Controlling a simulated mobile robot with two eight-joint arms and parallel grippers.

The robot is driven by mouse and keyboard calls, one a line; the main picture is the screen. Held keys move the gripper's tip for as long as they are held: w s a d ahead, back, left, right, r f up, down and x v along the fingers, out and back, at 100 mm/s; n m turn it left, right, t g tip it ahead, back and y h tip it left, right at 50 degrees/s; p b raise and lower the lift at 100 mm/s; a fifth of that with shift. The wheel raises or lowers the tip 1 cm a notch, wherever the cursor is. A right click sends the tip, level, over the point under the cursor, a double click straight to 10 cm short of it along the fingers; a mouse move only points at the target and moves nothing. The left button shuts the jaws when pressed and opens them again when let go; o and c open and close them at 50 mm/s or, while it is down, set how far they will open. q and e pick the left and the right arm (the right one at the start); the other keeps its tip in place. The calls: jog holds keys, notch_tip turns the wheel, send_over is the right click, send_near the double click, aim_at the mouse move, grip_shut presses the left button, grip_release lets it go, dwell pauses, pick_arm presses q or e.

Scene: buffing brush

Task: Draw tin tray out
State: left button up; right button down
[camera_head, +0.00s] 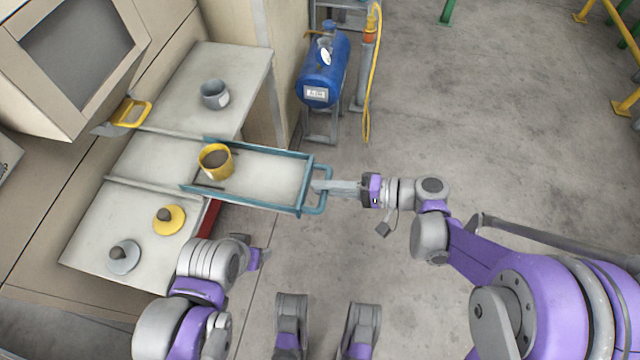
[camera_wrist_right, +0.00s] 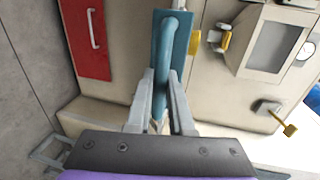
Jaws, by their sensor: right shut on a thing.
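The tin tray (camera_head: 262,181) is a shallow tray with a pale floor, teal rims and a teal bar handle (camera_head: 322,190) at its right end. It juts out to the right from the grey bench, over the floor. A yellow tin (camera_head: 226,168) stands in its left part. My right gripper (camera_head: 324,186) is shut on the tray's handle; in the right wrist view the teal handle (camera_wrist_right: 172,45) runs between the two fingers. My left gripper (camera_head: 262,258) is beside the bench front, below the tray, apart from it; its fingers are too small to read.
A grey tin (camera_head: 215,94) stands on the upper bench part (camera_head: 240,65). A blue tank (camera_head: 325,75) stands behind the tray's end. The floor to the right is clear.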

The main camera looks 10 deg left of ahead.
jog(key=c, duration=0.8)
grip_release()
jog(key=p+v, duration=0.1)
jog(key=v, duration=0.9)
jog(key=shift+d+p, duration=0.35)
jog(key=shift+s+r, duration=0.1)
